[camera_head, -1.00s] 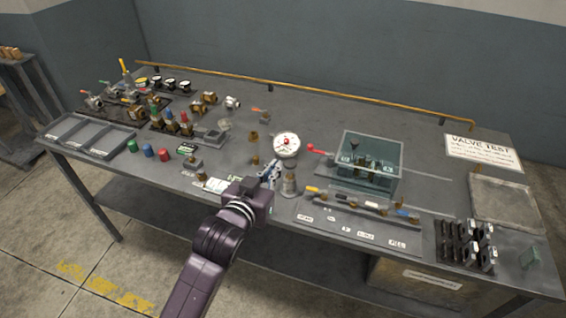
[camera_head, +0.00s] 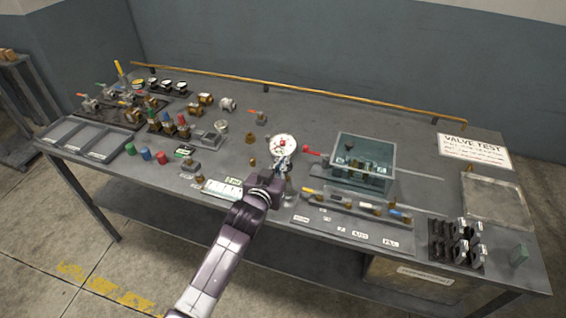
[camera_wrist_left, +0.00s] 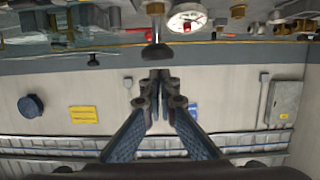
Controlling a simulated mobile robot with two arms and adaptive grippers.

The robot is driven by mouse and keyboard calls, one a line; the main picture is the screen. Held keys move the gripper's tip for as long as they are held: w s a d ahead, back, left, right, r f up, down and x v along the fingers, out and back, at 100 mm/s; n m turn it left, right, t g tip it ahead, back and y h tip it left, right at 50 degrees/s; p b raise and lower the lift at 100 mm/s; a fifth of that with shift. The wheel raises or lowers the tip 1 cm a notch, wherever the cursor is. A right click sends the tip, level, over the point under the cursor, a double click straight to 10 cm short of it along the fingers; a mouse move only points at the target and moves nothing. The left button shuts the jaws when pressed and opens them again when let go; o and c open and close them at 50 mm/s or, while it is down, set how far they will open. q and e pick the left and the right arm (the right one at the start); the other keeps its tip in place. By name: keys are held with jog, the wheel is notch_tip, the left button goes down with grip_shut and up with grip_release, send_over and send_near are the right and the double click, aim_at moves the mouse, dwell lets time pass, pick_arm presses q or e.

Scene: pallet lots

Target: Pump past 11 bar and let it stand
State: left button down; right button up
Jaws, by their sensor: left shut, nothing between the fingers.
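A round white pressure gauge (camera_head: 283,146) with a red mark stands upright on a fitting near the middle of the bench. It also shows in the left wrist view (camera_wrist_left: 187,18); its reading is too small to tell. A red-ended lever (camera_head: 314,150) sticks out to the left of a clear-walled box (camera_head: 380,150). My left gripper (camera_head: 282,163) is shut and empty, just in front of the gauge's lower part; I cannot tell whether it touches. In the left wrist view its closed fingers (camera_wrist_left: 158,78) lie close to a dark metal stem with a wide end (camera_wrist_left: 156,52).
The bench (camera_head: 330,112) carries coloured caps, valves and small gauges at left and grey trays (camera_head: 92,138). A labelled plate with fittings (camera_head: 350,226) lies in front of the box. A rack of dark parts (camera_head: 456,243) and a "VALVE TEST" sign (camera_head: 474,151) are at right.

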pick_arm(q)
jog(key=shift+s+f, duration=0.1)
jog(key=shift+f, duration=0.3)
pick_arm(e)
jog(key=shift+s+r, duration=0.1)
jog(key=shift+s, duration=0.1)
pick_arm(q)
jog(key=shift+f, duration=0.15)
notch_tip(320, 180, down, 4)
jog(key=shift+r+b, duration=0.2)
jog(key=shift+b, duration=1)
pick_arm(e)
notch_tip(320, 180, down, 2)
jog(key=shift+f, duration=0.25)
pick_arm(q)
jog(key=s+a+r+p, duration=0.1)
jog(key=s+a+r, duration=0.2)
jog(key=s+r, duration=0.4)
jog(key=shift+s, duration=1.05)
pick_arm(e)
jog(key=shift+s+d+r, duration=0.15)
jog(key=shift+s+r, duration=0.25)
jog(key=shift+r, duration=0.3)
